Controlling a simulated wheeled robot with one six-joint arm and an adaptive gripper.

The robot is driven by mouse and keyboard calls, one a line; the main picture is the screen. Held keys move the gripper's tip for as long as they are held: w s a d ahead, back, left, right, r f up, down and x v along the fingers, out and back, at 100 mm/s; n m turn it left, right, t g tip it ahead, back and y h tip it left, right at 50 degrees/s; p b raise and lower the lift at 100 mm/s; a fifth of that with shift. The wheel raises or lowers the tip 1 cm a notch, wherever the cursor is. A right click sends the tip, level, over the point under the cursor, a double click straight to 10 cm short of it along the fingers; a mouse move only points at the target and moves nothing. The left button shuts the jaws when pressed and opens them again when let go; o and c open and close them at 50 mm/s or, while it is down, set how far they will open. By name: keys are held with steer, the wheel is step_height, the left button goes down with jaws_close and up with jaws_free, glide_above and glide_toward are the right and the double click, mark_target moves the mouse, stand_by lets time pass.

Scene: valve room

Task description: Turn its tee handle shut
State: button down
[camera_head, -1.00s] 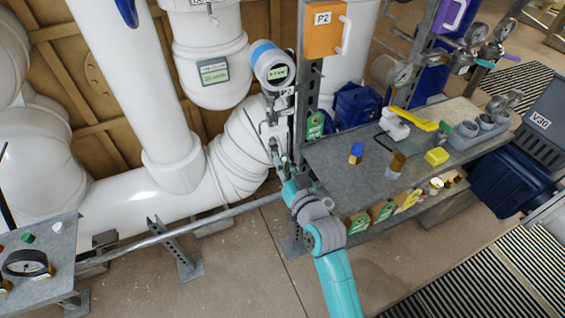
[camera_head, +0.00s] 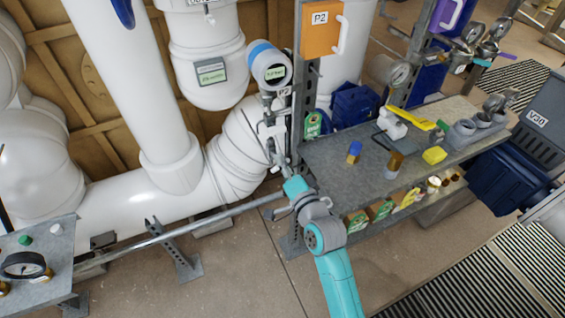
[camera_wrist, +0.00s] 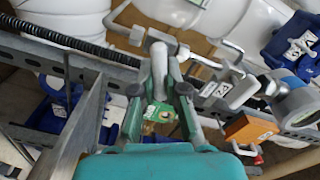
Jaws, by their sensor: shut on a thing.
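The transmitter with a blue cap and small display (camera_head: 268,66) stands on grey valve fittings (camera_head: 270,118) beside the steel post. It also shows at the right edge of the wrist view (camera_wrist: 297,106). My gripper (camera_head: 274,150) is at the lower part of these fittings. In the wrist view, the fingers of my gripper (camera_wrist: 166,72) close from both sides on a grey metal tee handle (camera_wrist: 158,60), whose rounded bar shows between and beyond the fingertips. The grey valve block (camera_wrist: 228,86) lies just right of the fingers. In the head view the handle is too small to make out clearly.
An orange P2 box (camera_head: 322,30) hangs on the post above. A grey shelf (camera_head: 340,165) with several small items stands right of my arm. White pipes (camera_head: 125,90) fill the left, and a long metal rail (camera_head: 190,230) runs low in front.

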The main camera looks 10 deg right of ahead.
steer(key=m, duration=0.4)
steer(key=shift+f+m, duration=0.15)
steer(key=shift+m, duration=0.15)
stand_by(0.5)
steer(key=c, duration=1.2)
jaws_free()
steer(key=v, duration=1.2)
steer(key=shift+d+f, duration=0.1)
